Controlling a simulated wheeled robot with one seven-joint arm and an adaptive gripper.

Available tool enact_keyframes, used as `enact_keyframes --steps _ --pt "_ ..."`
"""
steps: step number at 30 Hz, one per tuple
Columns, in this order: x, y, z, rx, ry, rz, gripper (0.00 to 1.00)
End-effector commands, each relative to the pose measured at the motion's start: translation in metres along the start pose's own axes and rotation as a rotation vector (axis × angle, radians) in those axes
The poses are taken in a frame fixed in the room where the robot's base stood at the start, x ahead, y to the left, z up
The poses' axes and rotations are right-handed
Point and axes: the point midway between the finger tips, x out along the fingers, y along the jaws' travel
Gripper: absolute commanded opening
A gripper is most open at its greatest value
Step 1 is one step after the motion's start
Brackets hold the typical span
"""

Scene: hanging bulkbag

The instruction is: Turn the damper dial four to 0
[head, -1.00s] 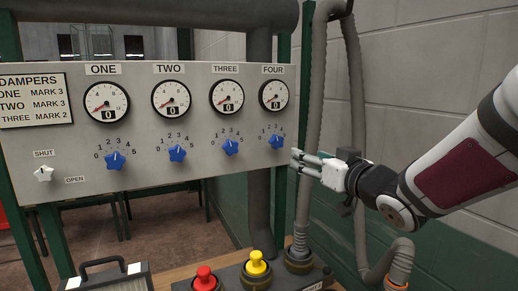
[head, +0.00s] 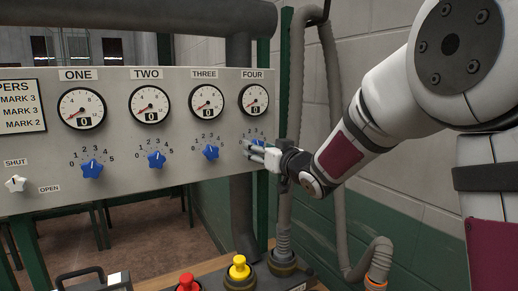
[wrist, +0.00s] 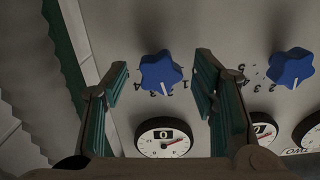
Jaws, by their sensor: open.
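Damper dial four, a blue star-shaped knob (wrist: 160,70), sits between the two fingers of my open gripper (wrist: 161,80) in the wrist view, which sees the panel upside down. A gap shows on each side of the knob. Its white pointer faces the gauge side, around the 2 to 3 marks; the exact mark is hard to read. In the head view my gripper (head: 248,149) is at the panel under gauge FOUR (head: 254,99) and covers most of this dial. Gauge FOUR shows 0 in its window.
Dial three (head: 210,152) is the nearest neighbouring knob, left of my gripper. Dials two (head: 156,159) and one (head: 92,168) lie further left. A pedestal with a yellow button (head: 239,268) and a red button (head: 187,283) stands below. A grey hose (head: 343,200) hangs behind my arm.

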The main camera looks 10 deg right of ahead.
Motion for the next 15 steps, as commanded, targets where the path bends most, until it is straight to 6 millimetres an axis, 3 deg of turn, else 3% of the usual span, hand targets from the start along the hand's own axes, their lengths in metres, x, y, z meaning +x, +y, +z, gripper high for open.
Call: enact_keyframes --steps 12,15 --pt "0.008 0.0004 0.0004 0.0 -0.001 0.001 0.53" --pt "0.0079 0.0003 0.0003 0.0 -0.001 0.001 0.3"
